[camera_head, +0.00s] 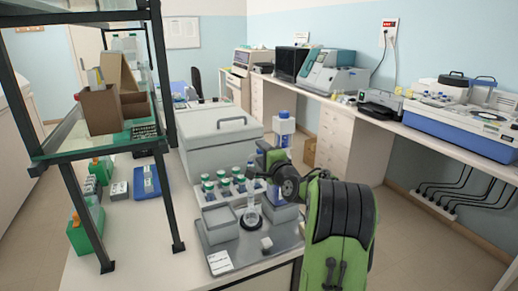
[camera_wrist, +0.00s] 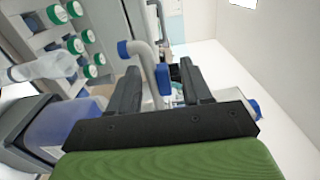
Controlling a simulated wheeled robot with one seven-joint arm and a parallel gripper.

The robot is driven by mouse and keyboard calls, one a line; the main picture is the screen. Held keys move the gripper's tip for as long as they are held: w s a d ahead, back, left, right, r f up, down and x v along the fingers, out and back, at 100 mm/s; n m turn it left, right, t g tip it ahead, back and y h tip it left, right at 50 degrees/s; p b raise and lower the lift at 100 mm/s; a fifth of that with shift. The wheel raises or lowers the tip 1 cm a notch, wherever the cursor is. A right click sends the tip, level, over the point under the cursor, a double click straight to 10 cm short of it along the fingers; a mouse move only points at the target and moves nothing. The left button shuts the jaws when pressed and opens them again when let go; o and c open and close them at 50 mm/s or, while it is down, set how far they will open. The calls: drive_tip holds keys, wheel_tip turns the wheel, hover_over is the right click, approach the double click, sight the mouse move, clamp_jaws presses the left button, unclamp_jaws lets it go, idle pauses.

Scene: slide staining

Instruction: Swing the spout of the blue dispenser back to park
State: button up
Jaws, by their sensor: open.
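My gripper (camera_wrist: 160,92) is open. In the wrist view a grey spout tube (camera_wrist: 146,50) with blue end pieces shows between and beyond the two black fingers. I cannot tell whether either finger touches it. A bottle with blue-violet contents (camera_wrist: 72,125) stands at the lower left of that view, partly hidden by the gripper. In the head view a tall bottle with a blue cap (camera_head: 284,128) stands behind my wrist, beside the grey box.
Several green-capped bottles (camera_head: 222,180) stand in a rack just left of my gripper; their caps (camera_wrist: 74,45) also show in the wrist view. A flask (camera_head: 252,212) stands on the grey tray (camera_head: 268,262). A large grey box (camera_head: 215,140) lies behind. A shelf frame (camera_head: 165,190) stands left.

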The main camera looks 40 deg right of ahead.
drive_tip(key=shift+x, duration=1.2)
drive_tip(key=shift+s, duration=0.1)
clamp_jaws()
